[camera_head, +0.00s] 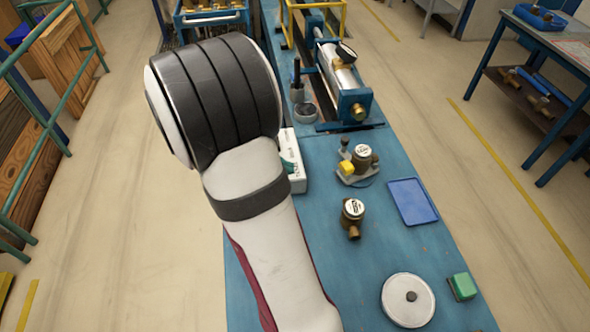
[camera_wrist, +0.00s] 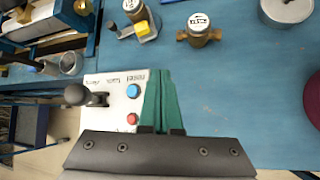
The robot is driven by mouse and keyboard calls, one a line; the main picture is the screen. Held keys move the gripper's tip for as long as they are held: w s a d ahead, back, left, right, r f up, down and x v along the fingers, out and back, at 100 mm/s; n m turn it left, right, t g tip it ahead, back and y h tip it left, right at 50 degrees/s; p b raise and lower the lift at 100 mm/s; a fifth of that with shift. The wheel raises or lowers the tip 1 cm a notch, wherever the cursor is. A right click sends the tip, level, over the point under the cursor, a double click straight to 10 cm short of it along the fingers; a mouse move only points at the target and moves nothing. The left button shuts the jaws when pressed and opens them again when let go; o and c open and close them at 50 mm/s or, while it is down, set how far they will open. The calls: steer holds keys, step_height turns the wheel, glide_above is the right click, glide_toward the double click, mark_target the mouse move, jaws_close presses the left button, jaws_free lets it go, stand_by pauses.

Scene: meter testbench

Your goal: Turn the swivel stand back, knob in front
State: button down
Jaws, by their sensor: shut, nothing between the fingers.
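The swivel stand (camera_head: 368,181) is a small flat plate on the blue bench, near its middle in the head view. It carries a brass meter (camera_head: 362,158) with a white dial, a yellow block (camera_head: 346,167) at the near left and a dark knob (camera_head: 345,143) at the far left. In the wrist view the stand's knob (camera_wrist: 110,26) shows at the top, left of the yellow block (camera_wrist: 142,28). My gripper (camera_wrist: 161,74) has its green fingers together and empty, over the bench beside the white button box. It is clear of the stand. My arm mostly hides it in the head view.
A white box (camera_wrist: 112,124) with red and blue buttons and a ball-topped lever (camera_wrist: 76,95) lies left of my fingers. A second brass meter (camera_head: 352,212), a blue tray (camera_head: 412,201), a round white disc (camera_head: 408,300) and a green block (camera_head: 463,287) stand on the bench.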

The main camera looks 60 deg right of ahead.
steer(key=w+d+f+n, duration=0.1)
steer(key=d+f+n, duration=0.15)
steer(key=d, duration=0.55)
steer(key=w+d+f+n, duration=0.15)
steer(key=d+n, duration=0.25)
steer(key=d, duration=0.5)
steer(key=shift+n+t+h, duration=0.3)
steer(key=shift+n+t, duration=0.05)
steer(key=shift+t, duration=0.15)
steer(key=x, duration=1)
steer(key=shift+f, duration=0.35)
